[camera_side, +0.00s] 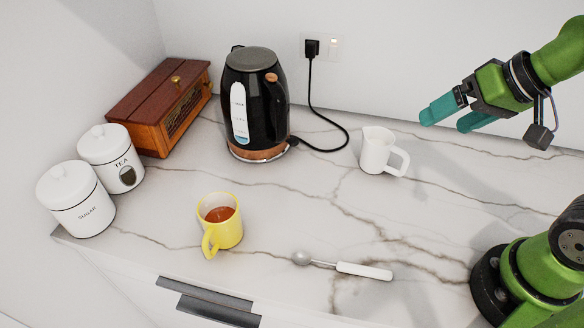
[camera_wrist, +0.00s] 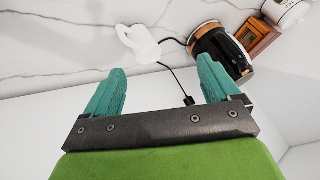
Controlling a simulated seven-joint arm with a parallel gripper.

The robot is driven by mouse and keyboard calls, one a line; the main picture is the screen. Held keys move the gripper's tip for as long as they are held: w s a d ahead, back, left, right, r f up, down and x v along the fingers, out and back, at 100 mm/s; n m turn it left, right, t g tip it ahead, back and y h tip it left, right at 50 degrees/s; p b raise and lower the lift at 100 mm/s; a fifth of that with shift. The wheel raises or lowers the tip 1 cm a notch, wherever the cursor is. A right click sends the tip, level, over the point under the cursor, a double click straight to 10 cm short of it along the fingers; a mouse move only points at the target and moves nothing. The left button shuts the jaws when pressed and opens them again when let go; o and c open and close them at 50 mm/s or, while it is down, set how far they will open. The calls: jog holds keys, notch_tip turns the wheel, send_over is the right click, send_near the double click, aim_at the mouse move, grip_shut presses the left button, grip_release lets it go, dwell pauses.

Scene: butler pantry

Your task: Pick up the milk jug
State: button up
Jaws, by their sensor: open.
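The milk jug (camera_side: 378,150) is small and white, and stands upright on the marble counter right of the kettle. Its handle points to the right in the side view. In the wrist view the white jug (camera_wrist: 139,43) shows beyond my fingers, at the upper middle. My gripper (camera_side: 448,117) is open and empty, above the counter and to the right of the jug, apart from it. Its two teal fingers (camera_wrist: 160,85) are spread wide in the wrist view, with nothing between them touching.
A black kettle (camera_side: 258,112) stands left of the jug, its cord (camera_side: 322,145) looping close to the jug. A yellow mug of tea (camera_side: 224,226), a spoon (camera_side: 345,268), sugar (camera_side: 75,200) and tea (camera_side: 110,158) canisters and a wooden box (camera_side: 160,105) are farther off.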

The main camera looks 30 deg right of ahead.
jog(key=w+d+f+m+g+h, duration=0.1)
jog(key=w+d+f+m+g, duration=0.15)
jog(key=w, duration=0.25)
jog(key=w+d+f+m+g, duration=0.1)
jog(key=w+f+g, duration=0.15)
jog(key=w, duration=0.25)
jog(key=m+g, duration=0.1)
jog(key=m, duration=0.2)
send_over(383, 156)
jog(key=s+d, duration=0.1)
jog(key=d, duration=0.2)
notch_tip(383, 156, down, 10)
jog(key=shift+h, duration=0.4)
jog(key=shift+s+f, duration=0.1)
jog(key=shift+f, duration=2.95)
grip_shut()
